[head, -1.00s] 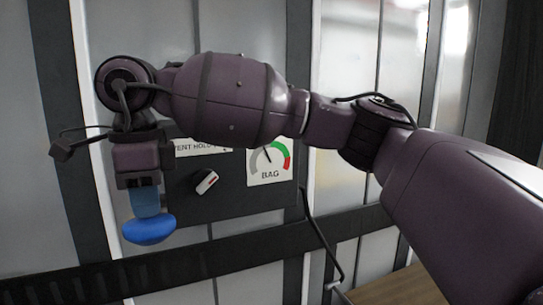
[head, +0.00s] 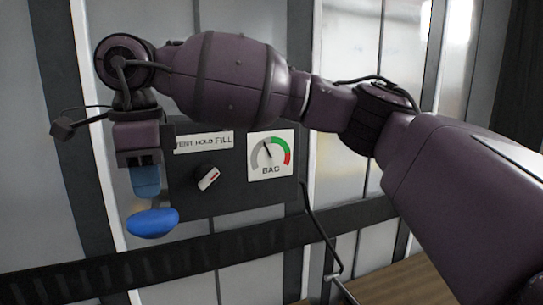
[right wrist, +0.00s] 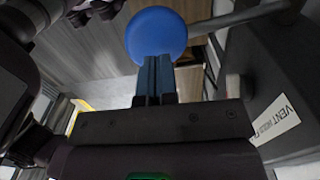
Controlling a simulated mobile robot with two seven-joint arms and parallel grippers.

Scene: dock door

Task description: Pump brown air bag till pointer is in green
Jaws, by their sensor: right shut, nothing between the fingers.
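My right gripper (head: 147,196) points down at the left of the control panel, its blue fingers shut and empty. A round blue knob (head: 152,223) is just below the fingertips; I cannot tell whether they touch. In the right wrist view the knob (right wrist: 156,34) lies straight beyond the closed fingers (right wrist: 155,78). The BAG gauge (head: 270,155) has a grey, green and red arc. Its pointer leans up and left, in the grey near the green. The selector (head: 208,178) under the VENT HOLD FILL label (head: 203,142) tilts up-right. I see no brown air bag and no left gripper.
The dark panel (head: 235,198) stands before pale door panels with dark uprights. A dark rail (head: 235,250) crosses below it. A dark bent rod (head: 322,236) hangs right of the panel. A wooden surface (head: 405,285) is at lower right. My right arm crosses in front of the panel's top.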

